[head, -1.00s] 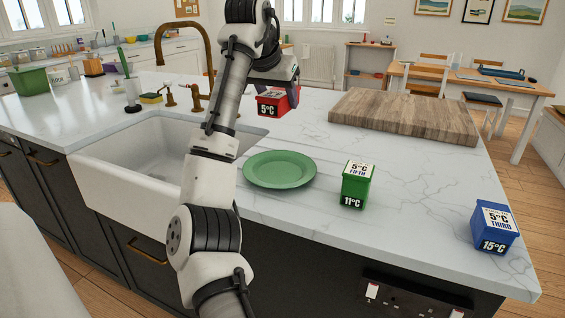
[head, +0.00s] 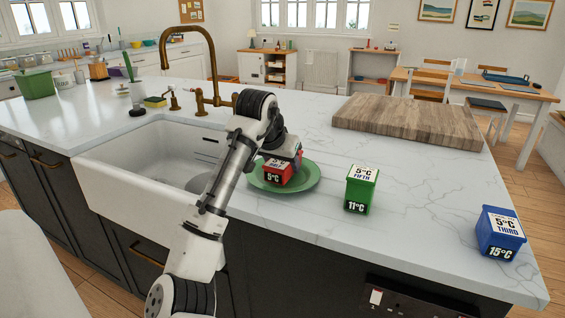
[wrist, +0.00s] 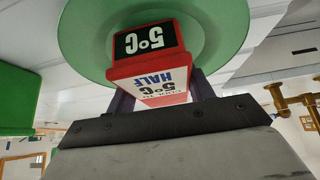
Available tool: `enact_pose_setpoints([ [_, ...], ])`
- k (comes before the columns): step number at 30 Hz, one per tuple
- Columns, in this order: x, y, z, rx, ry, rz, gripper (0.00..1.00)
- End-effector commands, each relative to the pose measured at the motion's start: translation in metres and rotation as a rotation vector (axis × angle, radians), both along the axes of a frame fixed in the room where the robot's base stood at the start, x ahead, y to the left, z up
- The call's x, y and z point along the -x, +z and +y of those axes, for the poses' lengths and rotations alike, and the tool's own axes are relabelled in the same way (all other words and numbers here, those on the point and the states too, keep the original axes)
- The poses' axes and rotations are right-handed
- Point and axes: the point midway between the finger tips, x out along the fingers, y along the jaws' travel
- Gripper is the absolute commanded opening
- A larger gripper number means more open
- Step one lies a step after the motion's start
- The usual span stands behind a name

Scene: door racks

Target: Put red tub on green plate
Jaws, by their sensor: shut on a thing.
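The red tub (head: 275,174) has a white lid label and a black "5°C" label. It is over the green plate (head: 311,183) in the head view, within the plate's outline. My gripper (head: 294,156) is shut on the red tub, partly hidden behind my arm. In the wrist view the red tub (wrist: 150,62) sits between the dark fingers (wrist: 160,98), with the green plate (wrist: 232,30) behind it. I cannot tell whether the tub touches the plate.
A green tub (head: 361,189) marked 11°C stands right of the plate. A blue tub (head: 500,234) marked 15°C stands near the counter's right end. A wooden board (head: 407,119) lies behind. The white sink (head: 140,160) and brass tap (head: 211,75) are at left.

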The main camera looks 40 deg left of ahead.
Motion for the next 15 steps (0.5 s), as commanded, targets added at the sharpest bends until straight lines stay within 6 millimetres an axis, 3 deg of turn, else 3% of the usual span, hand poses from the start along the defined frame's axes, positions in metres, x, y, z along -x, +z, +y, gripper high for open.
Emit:
enact_pose_setpoints([
  [11,-0.0003,-0.0043,-0.0002,-0.001,-0.001,-0.002,0.16],
  [12,-0.0002,-0.0042,-0.0001,-0.002,0.000,-0.001,0.56],
  [15,-0.0001,-0.0041,0.0000,-0.002,0.000,-0.001,0.69],
])
